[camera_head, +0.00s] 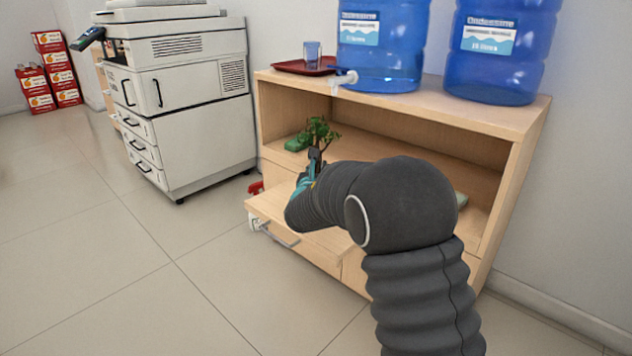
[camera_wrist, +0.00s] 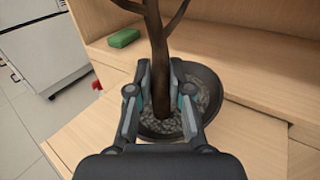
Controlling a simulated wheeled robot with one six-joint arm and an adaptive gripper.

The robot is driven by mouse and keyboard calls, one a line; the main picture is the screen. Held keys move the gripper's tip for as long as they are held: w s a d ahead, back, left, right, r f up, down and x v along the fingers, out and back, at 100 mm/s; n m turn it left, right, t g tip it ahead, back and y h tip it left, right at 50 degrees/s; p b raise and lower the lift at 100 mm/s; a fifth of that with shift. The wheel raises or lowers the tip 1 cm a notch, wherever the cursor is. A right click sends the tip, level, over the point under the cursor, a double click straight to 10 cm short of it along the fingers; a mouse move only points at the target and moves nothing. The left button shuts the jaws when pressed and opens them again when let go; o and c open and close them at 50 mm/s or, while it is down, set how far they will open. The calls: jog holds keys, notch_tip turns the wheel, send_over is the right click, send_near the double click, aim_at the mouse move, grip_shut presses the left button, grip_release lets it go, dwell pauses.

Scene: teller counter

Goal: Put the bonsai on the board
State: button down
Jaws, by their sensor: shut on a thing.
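The bonsai shows its green crown (camera_head: 318,132) in the head view, in front of the cabinet's open shelf. In the wrist view its brown trunk (camera_wrist: 159,65) rises from a dark round pot (camera_wrist: 205,75) filled with grey gravel. My gripper (camera_wrist: 160,93) is shut on the trunk, one finger on each side, just above the gravel. It also shows in the head view (camera_head: 313,165). A flat light-wood surface, perhaps the board (camera_wrist: 240,145), lies under the pot and juts from the cabinet front (camera_head: 325,243). I cannot tell whether the pot touches it. My arm hides the pot in the head view.
A green block (camera_wrist: 124,38) lies on the cabinet shelf. Two blue water jugs (camera_head: 383,65) and a red tray (camera_head: 290,66) with a glass (camera_head: 312,54) stand on the cabinet top (camera_head: 420,103). A copier (camera_head: 185,110) stands left.

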jog(key=shift+w+a+f, duration=0.15)
jog(key=shift+w+a, duration=0.05)
jog(key=shift+a, duration=0.1)
jog(key=shift+f, duration=1.9)
jog(key=shift+f+b, duration=0.2)
jog(key=shift+b, duration=0.2)
jog(key=c, duration=1.1)
grip_release()
jog(key=shift+s+r, duration=0.1)
jog(key=shift+r, duration=0.05)
